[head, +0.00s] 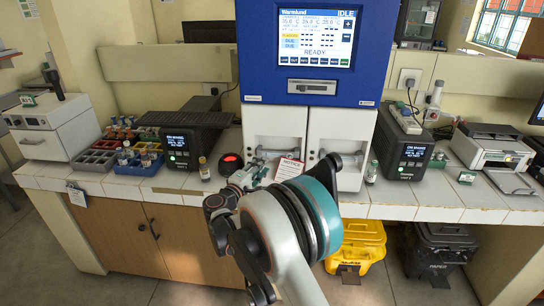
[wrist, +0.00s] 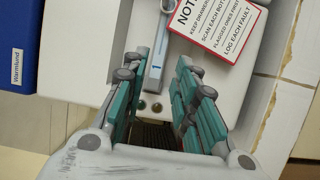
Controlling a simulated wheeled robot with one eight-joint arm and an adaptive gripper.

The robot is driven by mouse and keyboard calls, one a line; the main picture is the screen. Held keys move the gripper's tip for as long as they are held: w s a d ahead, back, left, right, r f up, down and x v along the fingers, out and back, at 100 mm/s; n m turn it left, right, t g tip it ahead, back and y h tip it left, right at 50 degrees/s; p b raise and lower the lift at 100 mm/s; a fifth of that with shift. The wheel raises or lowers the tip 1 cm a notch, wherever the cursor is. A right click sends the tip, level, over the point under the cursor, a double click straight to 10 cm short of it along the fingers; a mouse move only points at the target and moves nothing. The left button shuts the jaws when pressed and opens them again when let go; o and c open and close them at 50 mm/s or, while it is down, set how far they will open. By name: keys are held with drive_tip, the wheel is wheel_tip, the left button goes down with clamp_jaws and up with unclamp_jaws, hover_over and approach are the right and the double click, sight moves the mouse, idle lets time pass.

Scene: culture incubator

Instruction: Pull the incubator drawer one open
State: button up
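The blue incubator (head: 300,85) stands on the bench with its screen lit, reading IDLE and READY. Under its blue front are two white drawers, a left one (head: 272,122) and a right one (head: 340,124); both look shut. I cannot read any drawer number. My gripper (head: 262,172) is low in front of the left drawer, partly hidden by my arm. In the wrist view my gripper (wrist: 164,68) is open, its teal fingers apart. A grey bar handle (wrist: 155,65) on a white front shows between them, nearer the left finger; I cannot tell whether they touch.
A red-edged notice card (wrist: 218,22) lies close to the right finger; it also shows in the head view (head: 289,170). A small vial (head: 204,169) and a red-lit device (head: 230,163) stand left of my gripper. Another vial (head: 371,172) stands at right.

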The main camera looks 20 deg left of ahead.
sight(272, 155)
drive_tip(key=w, duration=0.3)
drive_tip(key=w+d+b, duration=0.1)
drive_tip(key=w, duration=0.5)
drive_tip(key=shift+w+d, duration=0.1)
drive_tip(key=shift+d, duration=0.15)
clamp_jaws()
